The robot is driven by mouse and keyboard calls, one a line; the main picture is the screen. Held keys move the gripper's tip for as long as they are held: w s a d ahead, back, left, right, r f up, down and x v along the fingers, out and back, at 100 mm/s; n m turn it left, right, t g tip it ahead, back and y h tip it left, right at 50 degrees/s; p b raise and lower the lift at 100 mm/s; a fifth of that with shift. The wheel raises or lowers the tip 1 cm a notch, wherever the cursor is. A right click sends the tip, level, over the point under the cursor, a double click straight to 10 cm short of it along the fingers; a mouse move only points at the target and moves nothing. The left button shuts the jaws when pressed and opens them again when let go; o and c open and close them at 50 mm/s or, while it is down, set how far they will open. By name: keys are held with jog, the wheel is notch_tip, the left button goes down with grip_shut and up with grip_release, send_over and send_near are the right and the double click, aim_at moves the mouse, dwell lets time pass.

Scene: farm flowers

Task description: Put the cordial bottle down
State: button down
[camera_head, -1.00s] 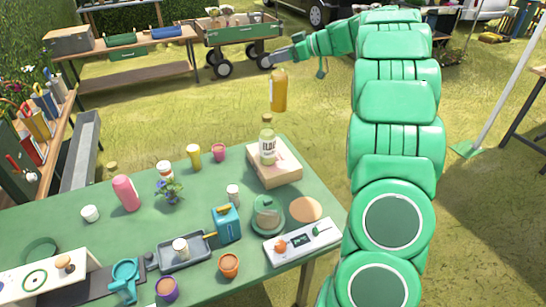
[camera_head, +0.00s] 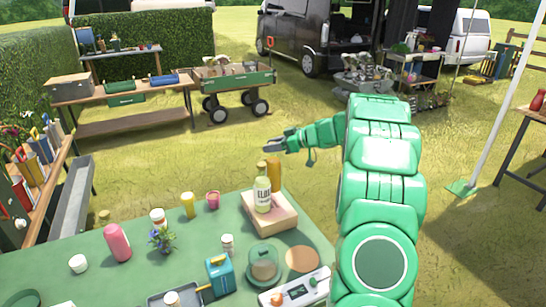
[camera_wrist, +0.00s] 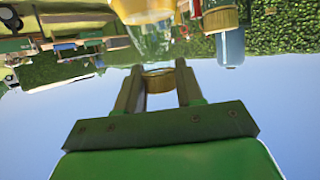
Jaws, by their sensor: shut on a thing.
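The amber cordial bottle (camera_head: 274,172) hangs upright below my gripper (camera_head: 274,146) in the head view. The labelled pale bottle in front partly hides it. I cannot tell whether its base touches anything. In the wrist view my gripper (camera_wrist: 158,84) is shut on its gold cap (camera_wrist: 158,73), with clear glass beyond. The pale bottle with a white label (camera_head: 262,190) stands upright on a low wooden box (camera_head: 284,218) on the green table (camera_head: 190,243).
Left of the box on the table are a pink cup (camera_head: 213,200), a yellow can (camera_head: 188,205), a white jar (camera_head: 158,219) and a pink bottle (camera_head: 117,242). In front are a teal tin (camera_head: 220,275) and a domed dish (camera_head: 264,265). Open grass lies behind the table.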

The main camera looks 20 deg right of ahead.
aim_at(273, 155)
jog(key=shift+f, duration=2.25)
jog(key=c, duration=0.7)
grip_release()
jog(key=shift+a, duration=0.1)
jog(key=v, duration=1.2)
